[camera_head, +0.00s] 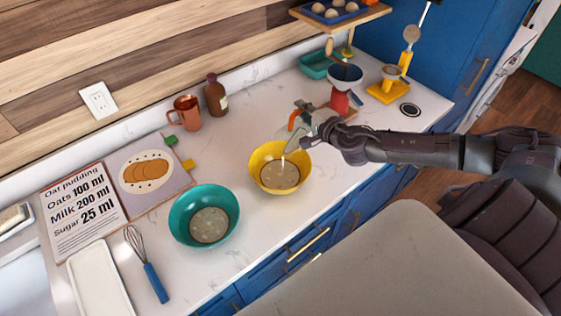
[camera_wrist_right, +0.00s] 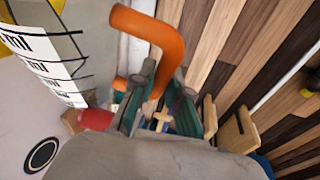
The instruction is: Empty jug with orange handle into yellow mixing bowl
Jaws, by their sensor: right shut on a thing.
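The jug (camera_head: 294,145) is held tilted by my right gripper (camera_head: 314,128), its lower end over the yellow mixing bowl (camera_head: 258,163). A thin pale streak shows below the jug's lip, inside the bowl. The bowl holds a beige, grainy content (camera_head: 280,176). In the right wrist view the jug (camera_wrist_right: 45,62) is clear with black ml marks, and its orange handle (camera_wrist_right: 160,38) sits between the green fingers of my right gripper (camera_wrist_right: 158,95). How much is left in the jug is hard to tell. My left gripper is not in view.
A teal bowl (camera_head: 178,222) with similar content stands left of the yellow one. A whisk (camera_head: 154,280), white tray (camera_head: 98,282), recipe card (camera_head: 82,215), copper mug (camera_head: 187,112) and brown bottle (camera_head: 215,98) surround it. A red-based grinder (camera_head: 340,101) stands behind the gripper.

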